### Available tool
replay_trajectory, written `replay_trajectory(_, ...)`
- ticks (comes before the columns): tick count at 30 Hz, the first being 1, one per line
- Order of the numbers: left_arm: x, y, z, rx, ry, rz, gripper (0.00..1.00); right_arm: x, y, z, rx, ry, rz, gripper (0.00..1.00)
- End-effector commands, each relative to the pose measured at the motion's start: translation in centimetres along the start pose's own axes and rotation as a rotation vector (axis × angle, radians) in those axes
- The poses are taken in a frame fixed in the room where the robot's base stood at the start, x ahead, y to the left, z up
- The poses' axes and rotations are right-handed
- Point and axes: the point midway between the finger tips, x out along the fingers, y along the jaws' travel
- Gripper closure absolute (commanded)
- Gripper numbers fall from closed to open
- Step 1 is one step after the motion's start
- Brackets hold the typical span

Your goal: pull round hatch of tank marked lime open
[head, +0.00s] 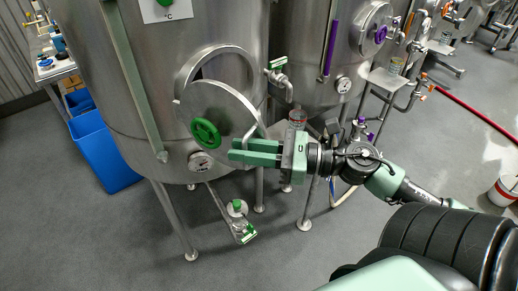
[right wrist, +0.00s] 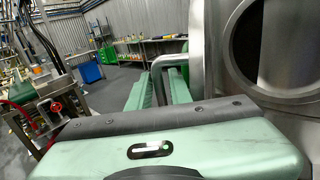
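The large steel tank (head: 120,60) with green fittings stands at the left in the head view; I see no readable "lime" mark on it. Its round hatch (head: 228,108) carries a green handwheel (head: 206,132) and stands ajar, below and forward of its round frame (head: 220,60). The dark opening (right wrist: 285,45) shows in the right wrist view. My right gripper (head: 236,150) is at the hatch's right edge. In the right wrist view its fingers (right wrist: 157,88) are on both sides of the hatch's bent metal handle (right wrist: 172,62) and appear closed on it. My left gripper is out of view.
A second tank (head: 305,40) with purple fittings stands close on the right. A green-handled valve (head: 240,208) sits low below the hatch. A blue bin (head: 103,150) stands at the left. Grey floor (head: 110,230) is open in front.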

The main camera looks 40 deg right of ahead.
Motion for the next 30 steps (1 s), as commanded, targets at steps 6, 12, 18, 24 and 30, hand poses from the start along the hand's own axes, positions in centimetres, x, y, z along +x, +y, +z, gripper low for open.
replay_trajectory(6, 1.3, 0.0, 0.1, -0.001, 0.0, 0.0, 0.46, -3.0, -0.1, -0.2, 0.0, -0.002, -0.004, 0.8)
replay_trajectory(12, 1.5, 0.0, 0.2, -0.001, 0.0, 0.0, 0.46, -4.1, 0.0, 0.1, -0.002, -0.002, -0.002, 0.8)
replay_trajectory(18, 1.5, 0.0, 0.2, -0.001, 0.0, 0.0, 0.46, -4.2, 0.0, 0.1, -0.002, -0.001, -0.001, 0.8)
replay_trajectory(24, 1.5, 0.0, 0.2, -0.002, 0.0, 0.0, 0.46, -4.2, 0.0, 0.1, -0.002, -0.001, -0.001, 0.8)
replay_trajectory(30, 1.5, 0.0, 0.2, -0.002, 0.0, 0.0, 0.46, -4.2, 0.0, 0.1, -0.002, -0.001, -0.002, 0.8)
